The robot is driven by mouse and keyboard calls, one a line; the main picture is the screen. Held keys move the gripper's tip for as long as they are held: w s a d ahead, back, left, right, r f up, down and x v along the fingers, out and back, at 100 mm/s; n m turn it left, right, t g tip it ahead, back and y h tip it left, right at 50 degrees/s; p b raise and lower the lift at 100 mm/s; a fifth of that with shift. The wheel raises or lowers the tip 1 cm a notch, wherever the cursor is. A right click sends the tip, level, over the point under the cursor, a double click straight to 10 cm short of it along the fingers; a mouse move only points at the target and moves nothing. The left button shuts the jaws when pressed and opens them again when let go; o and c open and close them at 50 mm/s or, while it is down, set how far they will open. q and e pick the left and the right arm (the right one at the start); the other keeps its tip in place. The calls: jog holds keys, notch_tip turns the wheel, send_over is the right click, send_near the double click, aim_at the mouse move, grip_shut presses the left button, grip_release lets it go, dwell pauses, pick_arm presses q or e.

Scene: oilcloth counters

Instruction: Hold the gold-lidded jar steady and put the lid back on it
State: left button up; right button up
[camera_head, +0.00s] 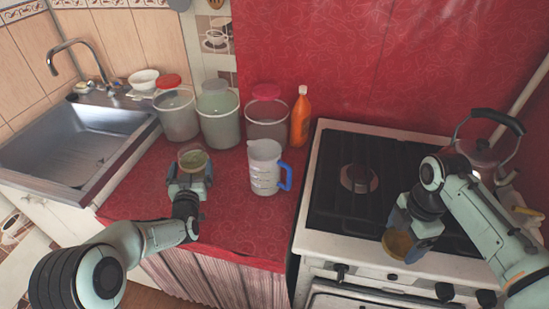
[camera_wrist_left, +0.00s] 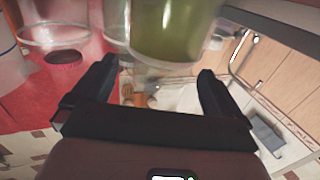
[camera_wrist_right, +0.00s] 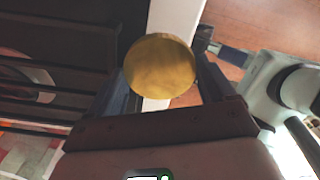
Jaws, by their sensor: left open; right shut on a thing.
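The open jar (camera_head: 193,158) with green contents stands on the red counter at my left gripper (camera_head: 188,182). In the left wrist view the jar (camera_wrist_left: 170,35) sits just beyond and between the spread fingers of that gripper (camera_wrist_left: 148,85), which is open and not closed on it. My right gripper (camera_head: 410,240) is shut on the round gold lid (camera_head: 397,243) and holds it above the front of the stove. The lid (camera_wrist_right: 160,66) also shows between the fingers in the right wrist view, its flat face visible.
Lidded containers (camera_head: 219,125) and an orange bottle (camera_head: 300,118) stand behind the jar. A measuring jug with a blue handle (camera_head: 264,170) stands between the jar and the stove (camera_head: 322,200). A kettle (camera_head: 482,150) is at the far right, the sink (camera_head: 75,150) at the left.

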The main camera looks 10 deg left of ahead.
aim_at(193, 149)
pick_arm(q)
jog(key=shift+w, duration=0.15)
jog(key=shift+x, duration=2.55)
jog(key=shift+a, duration=0.1)
jog(key=c, duration=1.5)
jog(key=shift+r, duration=0.15)
jog(key=shift+c, duration=1)
jog(key=shift+r, duration=0.1)
